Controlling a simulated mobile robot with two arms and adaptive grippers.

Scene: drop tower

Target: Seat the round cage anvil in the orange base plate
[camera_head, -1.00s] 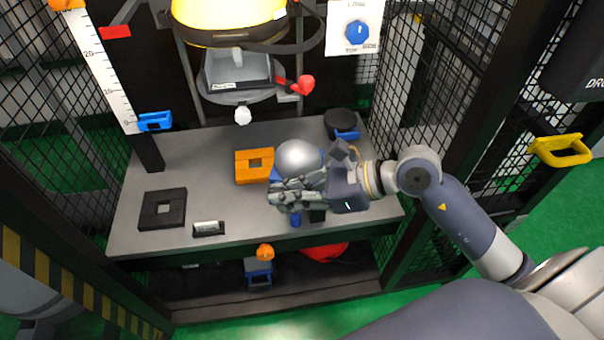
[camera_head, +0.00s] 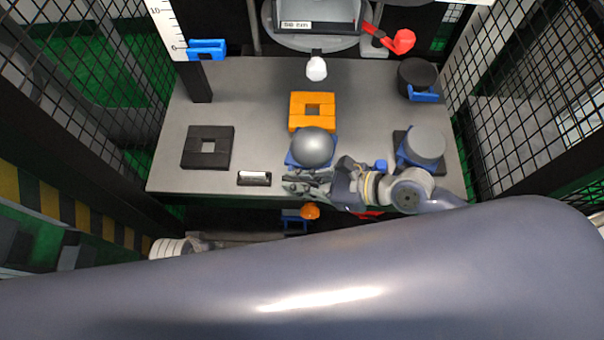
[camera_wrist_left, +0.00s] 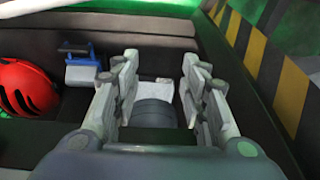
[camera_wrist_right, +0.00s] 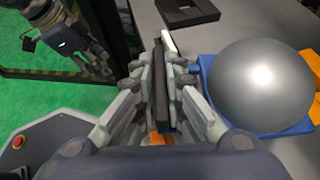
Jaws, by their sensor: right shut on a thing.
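The round anvil, a silver dome (camera_head: 313,145) on a blue square base, is just in front of the orange base plate (camera_head: 298,117), whose square middle hole is clear. The dome overlaps the plate's front edge in the head view; I cannot tell its height above the table. In the right wrist view the dome (camera_wrist_right: 262,85) sits beside the fingers. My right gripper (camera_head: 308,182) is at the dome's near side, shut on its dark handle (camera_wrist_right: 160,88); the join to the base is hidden. My left gripper (camera_wrist_left: 160,85) is open and empty, low near the lower shelf.
A black plate with a square hole (camera_head: 190,148) and a small labelled block (camera_head: 254,178) lie on the grey table (camera_head: 260,90). A grey cylinder anvil (camera_head: 425,143) stands at right, a black cylinder (camera_head: 416,74) behind it. A white-tipped part (camera_head: 316,69) hangs above the table's back. Mesh walls flank both sides.

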